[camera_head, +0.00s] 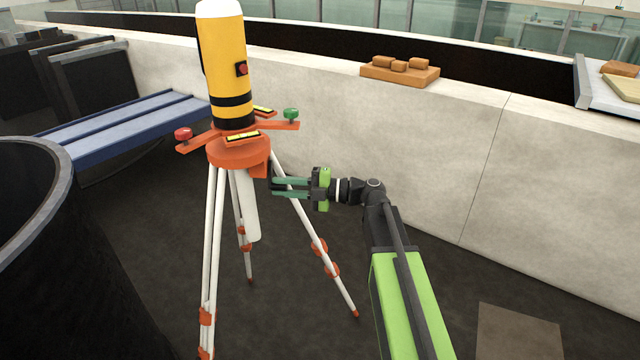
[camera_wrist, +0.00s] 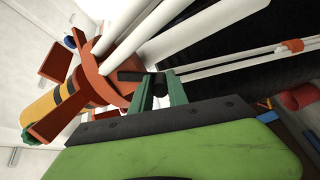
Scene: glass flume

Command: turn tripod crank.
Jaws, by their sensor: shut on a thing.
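The tripod (camera_head: 240,151) stands upright on the dark floor, with an orange head and white legs with orange clamps. A yellow instrument (camera_head: 222,65) with a white cap and black bands sits on top. The crank (camera_head: 270,174) is a small dark part at the right side of the head, partly hidden by my fingers. My gripper (camera_head: 275,187) has its green fingers shut on it, right of the tripod's white centre column. In the wrist view my gripper (camera_wrist: 157,92) holds the dark crank (camera_wrist: 131,76) close beside the orange head (camera_wrist: 110,72).
A red knob (camera_head: 183,133) and a green knob (camera_head: 291,114) stick out on orange arms around the head. A tripod leg (camera_head: 315,243) runs just below my gripper. A pale wall (camera_head: 430,150) stands behind, and a dark round tank (camera_head: 40,210) is at left.

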